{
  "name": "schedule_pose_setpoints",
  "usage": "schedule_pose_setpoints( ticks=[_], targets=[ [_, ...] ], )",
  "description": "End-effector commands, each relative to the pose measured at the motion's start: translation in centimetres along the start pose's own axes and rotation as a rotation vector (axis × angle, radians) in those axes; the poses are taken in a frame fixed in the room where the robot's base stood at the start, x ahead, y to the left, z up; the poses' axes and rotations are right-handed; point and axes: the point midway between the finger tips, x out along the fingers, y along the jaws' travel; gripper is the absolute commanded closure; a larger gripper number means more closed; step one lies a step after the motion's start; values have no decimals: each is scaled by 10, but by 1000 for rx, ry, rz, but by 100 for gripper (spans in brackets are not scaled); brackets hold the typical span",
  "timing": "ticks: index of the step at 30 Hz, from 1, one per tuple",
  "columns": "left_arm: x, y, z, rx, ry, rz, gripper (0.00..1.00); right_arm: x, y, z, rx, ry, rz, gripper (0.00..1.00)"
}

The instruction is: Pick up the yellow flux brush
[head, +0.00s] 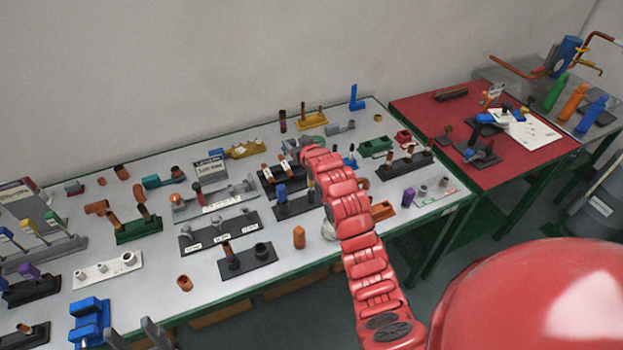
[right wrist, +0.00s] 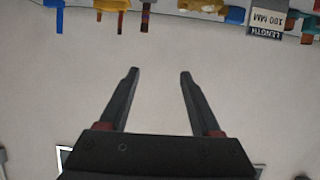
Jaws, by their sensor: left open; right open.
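The flux brushes stand tilted in a grey rack (head: 62,248) at the far left of the table in the head view. The yellow flux brush (head: 30,227) seems to be the middle one, between two others, but they are small. My left gripper (head: 136,337) is open and empty at the bottom left edge, right of and nearer than the rack, apart from it. My right arm reaches over the table's middle; its gripper is not clear in the head view. In the right wrist view my right gripper (right wrist: 158,75) is open, with nothing between its fingers.
Blue blocks (head: 90,322) stand beside my left gripper. A white holder (head: 108,269) and a dark block with a purple piece (head: 30,290) lie near the rack. The grey table (head: 215,290) is crowded with small fixtures. A red table (head: 550,155) stands at right.

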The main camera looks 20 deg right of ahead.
Motion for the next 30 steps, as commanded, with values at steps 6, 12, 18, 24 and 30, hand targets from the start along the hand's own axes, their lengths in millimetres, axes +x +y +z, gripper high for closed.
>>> schedule_pose_setpoints(
  ticks=[6, 12, 18, 24, 30],
  targets=[
    [12, -1, -2, 0, 0, 0, 50, -32, 19, 5, -1, -431, -19, 35],
    [17, -1, -3, 0, 0, 0, 50, -80, 28, 13, -5, -714, -40, 35],
    [12, -1, -2, 0, 0, 0, 50, -96, 30, 23, -5, -805, -48, 35],
    [-15, 1, 3, 0, 0, 0, 50, -76, 28, 45, -4, -803, -50, 35],
    [-22, 1, 4, 0, -1, 0, 50, -57, 26, 60, -7, -809, -51, 35]
  ],
)
